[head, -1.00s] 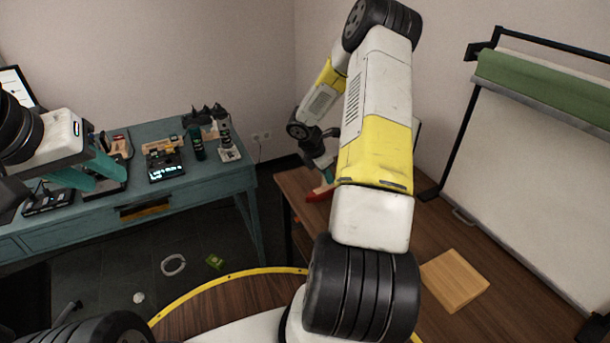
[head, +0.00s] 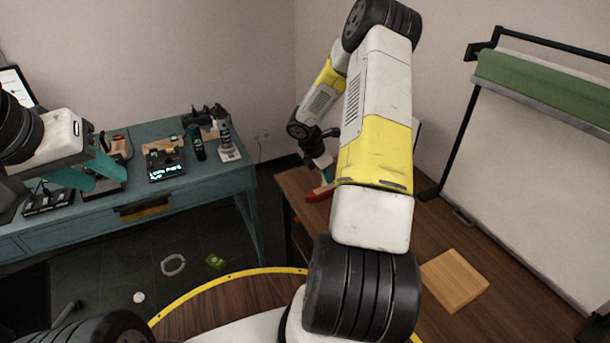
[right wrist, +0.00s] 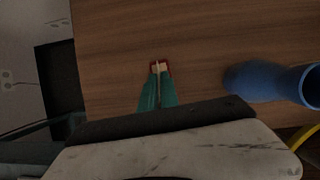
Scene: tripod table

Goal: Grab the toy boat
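The toy boat, red with a pale tan upper part, shows in the right wrist view (right wrist: 160,67) at the fingertips. In the head view its red hull (head: 319,193) shows low at the wooden table's far left corner, partly behind my arm. My right gripper (right wrist: 160,76) points down over it. Its teal fingers are close together around the boat's narrow pale upper part, with red showing past the tips. In the head view they are mostly hidden. My left gripper (head: 88,180) is open and empty in front of the teal desk at the left.
The brown wooden table (head: 510,300) holds a light wooden block (head: 454,280). The teal desk (head: 200,184) carries several devices. A whiteboard stands at the right.

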